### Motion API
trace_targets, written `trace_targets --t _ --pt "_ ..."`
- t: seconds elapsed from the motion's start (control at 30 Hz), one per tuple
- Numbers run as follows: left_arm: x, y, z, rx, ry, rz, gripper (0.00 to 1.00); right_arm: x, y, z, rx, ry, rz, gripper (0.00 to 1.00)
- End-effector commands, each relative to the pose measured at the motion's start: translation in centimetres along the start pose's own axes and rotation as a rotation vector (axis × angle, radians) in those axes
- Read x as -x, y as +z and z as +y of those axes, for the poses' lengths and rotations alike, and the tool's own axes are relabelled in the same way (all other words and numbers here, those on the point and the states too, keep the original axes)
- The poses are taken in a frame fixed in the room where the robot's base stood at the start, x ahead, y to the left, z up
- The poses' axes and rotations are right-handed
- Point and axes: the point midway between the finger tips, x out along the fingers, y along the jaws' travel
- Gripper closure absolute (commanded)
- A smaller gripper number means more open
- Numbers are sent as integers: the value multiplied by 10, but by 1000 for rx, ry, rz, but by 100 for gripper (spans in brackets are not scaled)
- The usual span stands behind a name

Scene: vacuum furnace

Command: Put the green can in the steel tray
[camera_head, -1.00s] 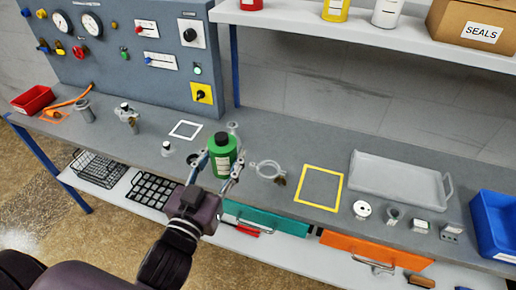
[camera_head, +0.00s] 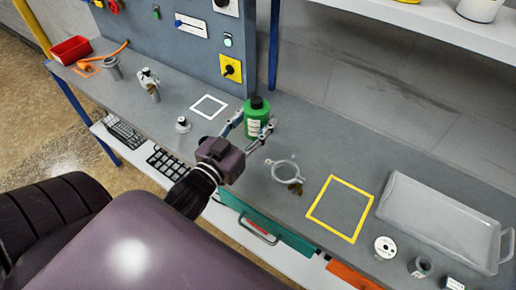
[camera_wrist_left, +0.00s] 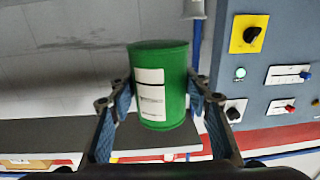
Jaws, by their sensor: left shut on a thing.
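The green can (camera_head: 258,119) has a black cap and a white label. My left gripper (camera_head: 252,131) is shut on it, with one finger on each side. In the left wrist view the can (camera_wrist_left: 160,85) sits between the two fingers of the gripper (camera_wrist_left: 160,105). In the head view the can appears upright over the back part of the bench; I cannot tell how high it is. The steel tray (camera_head: 440,222) is a grey, shallow tray with handles, lying on the bench at the right. It looks empty. My right gripper is not in view.
A yellow square outline (camera_head: 340,208) lies left of the tray. A metal ring clamp (camera_head: 285,172) stands between it and the can. A white roll (camera_head: 385,247) and small parts lie before the tray. The control panel (camera_head: 180,45) rises behind the left side; a shelf (camera_head: 430,15) overhangs.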

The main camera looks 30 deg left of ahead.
Motion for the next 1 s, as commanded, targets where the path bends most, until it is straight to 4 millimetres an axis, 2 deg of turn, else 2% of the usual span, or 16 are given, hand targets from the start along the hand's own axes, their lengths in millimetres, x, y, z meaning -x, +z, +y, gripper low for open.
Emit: trace_targets --t 0.03,0.1,0.2,0.3,0.43,0.6,0.8,1.0 --pt "0 15 0 3 -2 -2 90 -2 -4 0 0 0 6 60" --pt "0 32 0 2 -2 -1 90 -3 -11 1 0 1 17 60" --pt "0 50 0 1 0 0 90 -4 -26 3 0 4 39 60" --pt "0 60 0 1 0 4 90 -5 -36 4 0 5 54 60" --pt "0 70 0 1 0 3 90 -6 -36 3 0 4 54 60" --pt "0 94 1 2 0 2 90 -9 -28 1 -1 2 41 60" --pt "0 102 1 0 2 5 90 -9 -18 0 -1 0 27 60" --pt "0 103 1 0 2 4 90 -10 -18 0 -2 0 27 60"
